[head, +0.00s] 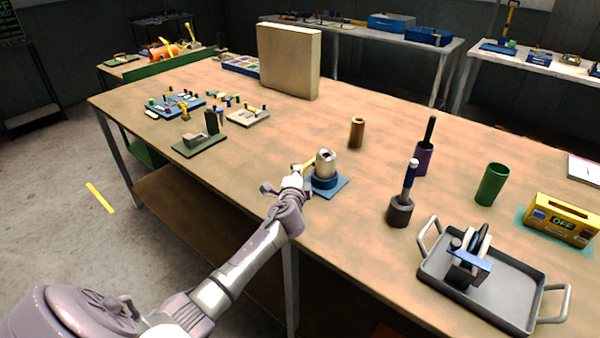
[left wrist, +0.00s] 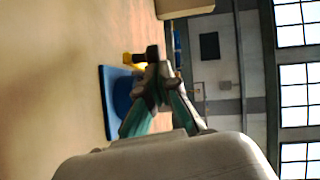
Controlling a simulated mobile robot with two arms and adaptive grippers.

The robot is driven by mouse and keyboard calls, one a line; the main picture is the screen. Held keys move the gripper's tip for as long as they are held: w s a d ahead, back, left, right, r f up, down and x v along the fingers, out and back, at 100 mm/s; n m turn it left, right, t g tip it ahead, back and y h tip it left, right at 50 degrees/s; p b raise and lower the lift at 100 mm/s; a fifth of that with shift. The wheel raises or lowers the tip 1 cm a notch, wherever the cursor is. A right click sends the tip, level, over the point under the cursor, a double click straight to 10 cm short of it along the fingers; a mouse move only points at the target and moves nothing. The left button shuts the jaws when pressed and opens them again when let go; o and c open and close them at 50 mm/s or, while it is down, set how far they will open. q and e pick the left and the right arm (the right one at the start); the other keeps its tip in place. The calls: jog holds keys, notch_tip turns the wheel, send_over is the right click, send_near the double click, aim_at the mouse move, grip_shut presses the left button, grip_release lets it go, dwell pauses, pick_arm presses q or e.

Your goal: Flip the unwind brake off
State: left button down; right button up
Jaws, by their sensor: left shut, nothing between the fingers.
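A device with a grey cylinder (head: 325,163) stands on a blue base plate (head: 334,188) near the table's front edge. A yellow lever (head: 308,166) sticks out from its left side; I take this for the unwind brake. My left gripper (head: 297,177) is shut and empty, just left of the device by the lever. In the left wrist view the closed fingertips (left wrist: 160,72) are close to the yellow lever (left wrist: 131,59) and its dark end; I cannot tell whether they touch. The blue base (left wrist: 117,92) is partly hidden by the fingers. My right gripper is not in view.
A brown cylinder (head: 357,132) stands behind the device. Fixtures and a tan block (head: 288,60) stand farther back left.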

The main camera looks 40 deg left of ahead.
pick_arm(q)
jog(key=w+a+m+t+h, duration=0.1)
jog(key=a+m+h, duration=0.1)
jog(key=a, duration=0.6)
jog(key=shift+w+a+h, duration=0.2)
jog(key=shift+h, duration=0.1)
dwell(0.3)
jog(key=shift+d, duration=0.1)
